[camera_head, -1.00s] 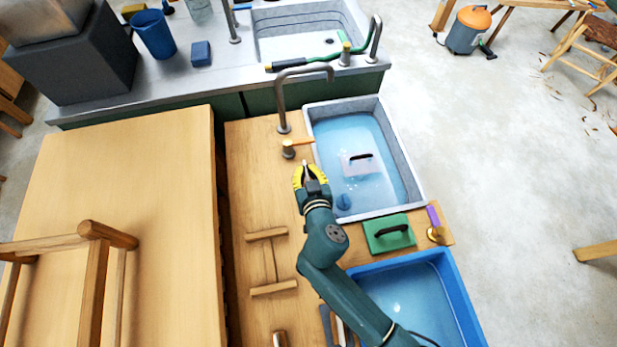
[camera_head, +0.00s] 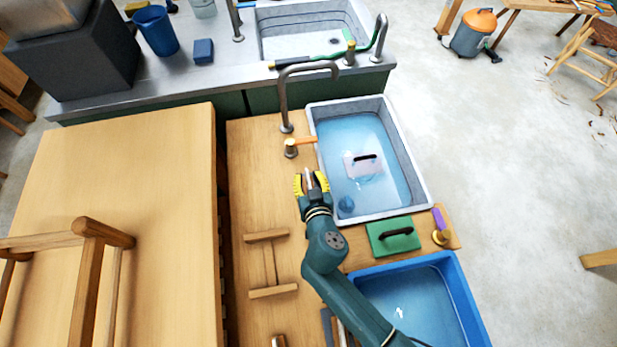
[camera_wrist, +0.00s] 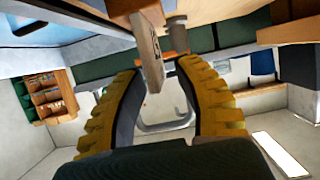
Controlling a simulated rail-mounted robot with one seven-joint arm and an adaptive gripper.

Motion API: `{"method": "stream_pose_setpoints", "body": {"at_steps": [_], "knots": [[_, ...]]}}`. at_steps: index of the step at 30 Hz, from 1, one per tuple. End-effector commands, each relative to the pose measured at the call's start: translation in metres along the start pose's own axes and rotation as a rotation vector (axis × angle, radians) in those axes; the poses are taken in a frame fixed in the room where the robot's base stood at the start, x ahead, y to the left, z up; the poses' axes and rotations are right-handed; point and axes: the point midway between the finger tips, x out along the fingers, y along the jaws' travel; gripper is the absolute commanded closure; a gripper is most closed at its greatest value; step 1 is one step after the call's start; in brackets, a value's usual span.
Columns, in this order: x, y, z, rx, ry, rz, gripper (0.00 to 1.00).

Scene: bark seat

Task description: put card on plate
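My gripper (camera_head: 311,184) is above the wooden counter, left of the water-filled grey-white sink. Its yellow-padded fingers stand apart, also in the wrist view (camera_wrist: 165,75). A thin pale piece with dark marks (camera_wrist: 150,50) shows between and beyond the fingertips in the wrist view. I cannot tell whether it is the card, or whether a finger touches it. No certain plate can be made out. A flat green piece with a black handle (camera_head: 388,238) lies between the two basins. A pale plate-like piece with a dark handle (camera_head: 356,167) is in the sink water.
A tall grey faucet (camera_head: 283,95) and an orange-handled tap (camera_head: 305,141) stand just beyond my gripper. A blue basin (camera_head: 456,290) is at the front right. A wooden H-shaped frame (camera_head: 268,265) lies on the counter. The wide wooden table (camera_head: 150,190) at left has open room.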

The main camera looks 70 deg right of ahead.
Motion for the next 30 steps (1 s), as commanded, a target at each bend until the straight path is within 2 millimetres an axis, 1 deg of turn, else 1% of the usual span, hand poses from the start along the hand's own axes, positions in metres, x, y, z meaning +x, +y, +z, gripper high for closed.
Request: {"method": "stream_pose_setpoints", "body": {"at_steps": [4,5,8,15,19,21,24,30], "knots": [[-0.002,0.000,-0.006,0.000,0.000,0.000,0.67],[-0.006,0.000,-0.003,-0.002,-0.001,-0.001,0.67],[-0.026,-0.001,-0.003,-0.003,-0.001,-0.003,0.67],[-0.088,-0.001,-0.003,-0.005,-0.001,-0.006,0.67],[-0.111,-0.001,-0.003,-0.005,-0.001,-0.005,0.67],[-0.117,-0.001,-0.003,-0.002,-0.001,-0.003,0.67],[-0.121,0.000,-0.003,-0.001,0.000,0.000,0.67],[-0.121,0.000,-0.003,0.000,0.000,0.001,0.67]]}}
